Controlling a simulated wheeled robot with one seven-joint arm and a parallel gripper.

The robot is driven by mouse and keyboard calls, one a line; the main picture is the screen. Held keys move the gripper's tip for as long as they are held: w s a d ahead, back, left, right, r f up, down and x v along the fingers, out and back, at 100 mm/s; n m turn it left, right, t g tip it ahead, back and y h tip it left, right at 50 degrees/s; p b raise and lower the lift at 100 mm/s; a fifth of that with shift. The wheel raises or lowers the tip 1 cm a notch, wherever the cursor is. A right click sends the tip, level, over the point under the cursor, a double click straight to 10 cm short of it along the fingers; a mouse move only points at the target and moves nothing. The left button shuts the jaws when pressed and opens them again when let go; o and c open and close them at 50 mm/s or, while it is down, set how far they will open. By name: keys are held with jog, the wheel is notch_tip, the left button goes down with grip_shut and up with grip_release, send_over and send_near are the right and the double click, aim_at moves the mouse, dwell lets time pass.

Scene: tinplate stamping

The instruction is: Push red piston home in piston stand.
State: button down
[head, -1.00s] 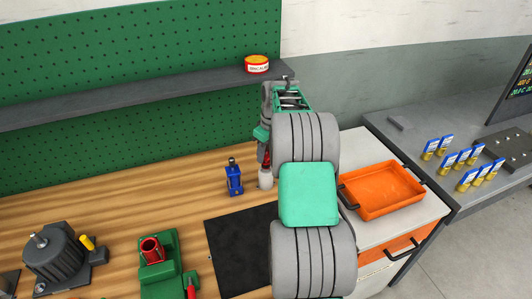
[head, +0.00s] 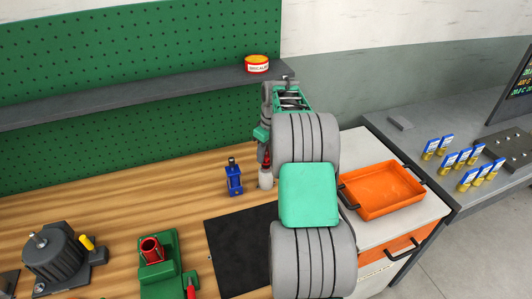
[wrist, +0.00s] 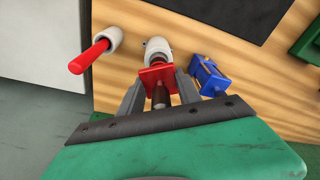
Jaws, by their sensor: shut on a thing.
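The red piston (wrist: 157,77), with a square red flange and a dark stem, is between the fingers of my gripper (wrist: 160,86), which is shut on it. A pale cylindrical stand (wrist: 157,49) is right at the far end of the piston in the wrist view. In the head view the red piston (head: 267,160) shows as a small red strip above the pale stand (head: 265,180), beside my gripper (head: 265,158). The two look in line and close. I cannot tell how deep the piston sits.
A blue piston-like part (wrist: 208,76) stands close beside my gripper on the wooden bench. A second pale cylinder with a red rod (wrist: 92,56) is on the other side. A black mat (head: 240,245), a green fixture (head: 160,265) and an orange tray (head: 383,190) are nearby.

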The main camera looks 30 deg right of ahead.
aim_at(269, 156)
jog(key=shift+f+b, duration=0.5)
jog(key=shift+f, duration=0.3)
jog(key=c, duration=0.7)
grip_release()
jog(key=shift+c, duration=0.2)
jog(key=r, duration=0.5)
jog(key=s+r+b, duration=0.1)
jog(key=r, duration=0.1)
jog(key=shift+s+d+r, duration=0.1)
jog(key=shift+d+r, duration=0.05)
jog(key=shift+r, duration=0.25)
